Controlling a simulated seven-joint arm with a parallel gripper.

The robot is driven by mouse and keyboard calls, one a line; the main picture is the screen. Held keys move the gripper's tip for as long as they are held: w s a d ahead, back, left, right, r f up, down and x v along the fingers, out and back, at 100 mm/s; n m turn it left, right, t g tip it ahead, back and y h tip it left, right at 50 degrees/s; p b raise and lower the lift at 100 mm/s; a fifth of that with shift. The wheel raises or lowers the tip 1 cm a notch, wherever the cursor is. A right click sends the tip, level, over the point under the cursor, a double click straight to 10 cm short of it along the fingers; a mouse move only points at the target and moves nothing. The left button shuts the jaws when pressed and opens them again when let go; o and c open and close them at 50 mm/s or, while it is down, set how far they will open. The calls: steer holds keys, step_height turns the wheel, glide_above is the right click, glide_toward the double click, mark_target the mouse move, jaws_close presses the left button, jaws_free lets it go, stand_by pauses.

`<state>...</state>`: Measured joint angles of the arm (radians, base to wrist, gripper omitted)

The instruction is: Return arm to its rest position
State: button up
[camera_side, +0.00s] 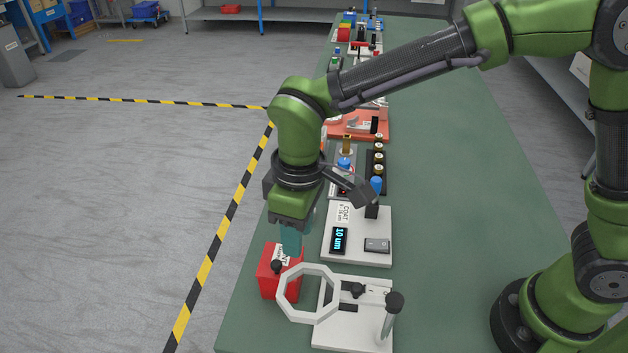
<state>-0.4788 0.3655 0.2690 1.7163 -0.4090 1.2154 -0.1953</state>
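My gripper (291,238) points down just above the red box (269,283) near the table's left edge. A teal piece shows at the gripper's lower end, and I cannot tell whether it is a finger or a held part. The fingertips are too small and partly hidden to show whether they are open or shut. The red box carries a white label and a dark knob on top. My arm reaches from the right across the green table (460,170).
A white fixture with an octagonal ring (307,268) stands right beside the red box. A white coating gauge (358,250) with a lit display is behind it. Dark racks and an orange-red fixture (372,123) lie farther back. The table's right side is mostly clear.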

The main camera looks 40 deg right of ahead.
steer(key=s+d+r+m+t, duration=0.2)
steer(key=s+d+r+m, duration=0.1)
steer(key=d, duration=0.5)
steer(key=s+d+r+m+t+y, duration=0.1)
steer(key=s+d+r+m+t, duration=0.1)
steer(key=d, duration=0.6)
steer(key=s+d+r+m+t, duration=0.3)
steer(key=d+r+m, duration=0.2)
steer(key=d, duration=0.3)
steer(key=shift+s+d+m, duration=0.2)
steer(key=shift+s+m, duration=0.2)
steer(key=shift+m, duration=0.2)
steer(key=shift+r, duration=0.1)
